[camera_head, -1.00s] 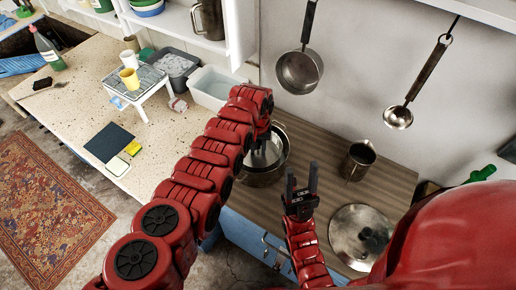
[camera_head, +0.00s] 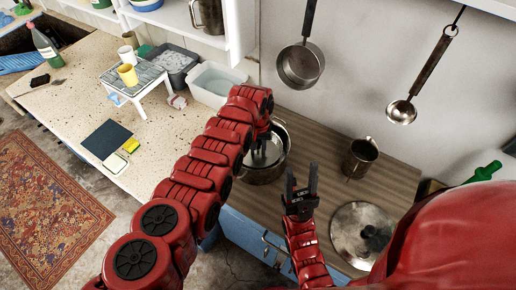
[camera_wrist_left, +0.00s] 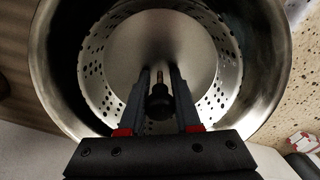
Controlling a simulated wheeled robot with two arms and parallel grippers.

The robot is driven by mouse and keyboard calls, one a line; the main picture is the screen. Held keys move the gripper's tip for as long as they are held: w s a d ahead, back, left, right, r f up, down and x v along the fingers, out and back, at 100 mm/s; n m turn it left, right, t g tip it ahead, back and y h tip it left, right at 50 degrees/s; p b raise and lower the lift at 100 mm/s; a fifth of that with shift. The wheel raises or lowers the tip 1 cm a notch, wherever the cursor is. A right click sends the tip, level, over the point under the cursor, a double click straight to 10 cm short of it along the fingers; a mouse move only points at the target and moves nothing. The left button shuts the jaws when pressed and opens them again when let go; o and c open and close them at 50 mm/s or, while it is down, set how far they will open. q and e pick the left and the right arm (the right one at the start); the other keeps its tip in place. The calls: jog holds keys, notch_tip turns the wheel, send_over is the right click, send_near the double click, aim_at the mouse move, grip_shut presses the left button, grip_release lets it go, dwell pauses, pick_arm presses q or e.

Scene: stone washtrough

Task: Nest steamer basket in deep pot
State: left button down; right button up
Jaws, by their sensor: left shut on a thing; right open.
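The deep pot (camera_head: 262,174) stands on the wooden worktop, partly hidden by my left arm. In the left wrist view its shiny rim and wall (camera_wrist_left: 52,75) surround the steamer basket (camera_wrist_left: 225,60), a perforated metal basket with a central post. The basket sits within the pot's rim; how deep it rests I cannot tell. My left gripper (camera_wrist_left: 160,85) is shut on the basket's central post and points down into the pot. It shows at the pot in the head view (camera_head: 262,142). My right gripper (camera_head: 302,185) is open and empty, above the worktop right of the pot.
A metal lid (camera_head: 361,232) lies at the right front of the worktop, with a metal jug (camera_head: 360,157) behind it. A saucepan (camera_head: 301,66) and a ladle (camera_head: 402,111) hang on the wall. A white tub (camera_head: 214,84) stands left of the pot.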

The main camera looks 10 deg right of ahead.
aim_at(258, 141)
pick_arm(q)
jog(key=shift+f, duration=0.2)
dwell(0.4)
dwell(0.3)
jog(key=shift+c, duration=0.2)
grip_release()
dwell(0.3)
notch_tip(258, 141, up, 5)
jog(key=p, duration=0.4)
jog(key=shift+r+p, duration=0.55)
jog(key=shift+r, duration=0.45)
